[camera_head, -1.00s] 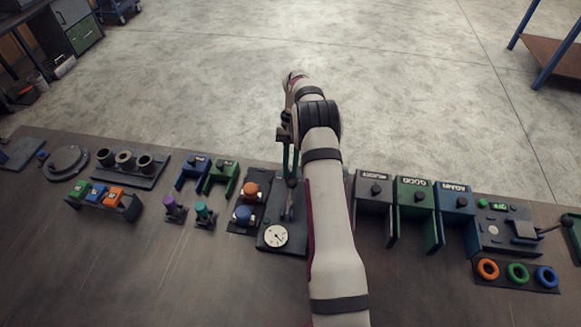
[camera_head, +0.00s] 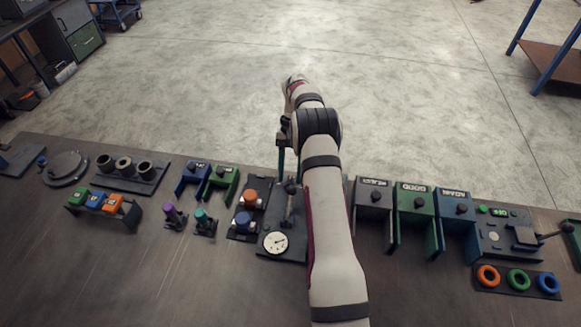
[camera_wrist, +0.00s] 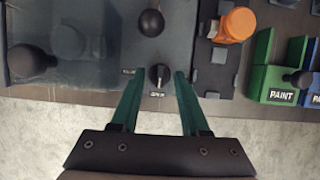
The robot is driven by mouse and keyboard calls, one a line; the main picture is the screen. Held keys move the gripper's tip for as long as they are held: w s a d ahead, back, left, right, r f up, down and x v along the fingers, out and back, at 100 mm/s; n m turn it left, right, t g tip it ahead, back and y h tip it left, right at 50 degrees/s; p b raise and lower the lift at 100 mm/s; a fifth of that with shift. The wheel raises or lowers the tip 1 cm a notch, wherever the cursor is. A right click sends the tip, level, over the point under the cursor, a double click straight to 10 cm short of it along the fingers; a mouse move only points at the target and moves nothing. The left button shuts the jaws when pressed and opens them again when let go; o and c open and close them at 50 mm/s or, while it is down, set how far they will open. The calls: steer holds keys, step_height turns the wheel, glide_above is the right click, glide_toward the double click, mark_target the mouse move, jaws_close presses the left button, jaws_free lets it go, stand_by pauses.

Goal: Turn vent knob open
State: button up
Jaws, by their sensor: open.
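The vent knob is probably the small black knob (camera_wrist: 158,75) with a pale pointer line, in the wrist view. Small lettering sits beside and below it, too small to read surely. My gripper (camera_wrist: 157,74) has green fingers spread apart, one on each side of this knob, with visible gaps and nothing held. In the head view my gripper (camera_head: 282,160) is at the far edge of the gauge panel (camera_head: 270,255), partly hidden by my arm. A round white gauge (camera_head: 275,242) sits on the near part of that panel. The knob is hidden in the head view.
A black ball-topped lever (camera_wrist: 151,22) stands close behind the knob. A larger black ball (camera_wrist: 30,61) is at left. An orange knob (camera_wrist: 236,24) and green PAINT bracket (camera_wrist: 275,75) are at right. Open floor (camera_head: 220,100) lies past the bench edge.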

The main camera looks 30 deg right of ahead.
steer(key=v, duration=0.7)
steer(key=s+a+r+n+t+h, duration=0.1)
steer(key=s+a+r, duration=0.4)
steer(key=a+r, duration=0.35)
steer(key=s+a+r+n, duration=0.1)
steer(key=s+a+r, duration=0.4)
steer(key=a+r, duration=0.35)
steer(key=s+a+f+t, duration=0.1)
steer(key=s+a, duration=0.3)
steer(key=s, duration=0.6)
steer(key=s+a+f+n+t, duration=0.1)
steer(key=s+a+f, duration=0.3)
steer(key=s, duration=0.6)
steer(key=shift+s+a, duration=0.35)
steer(key=shift+a, duration=0.35)
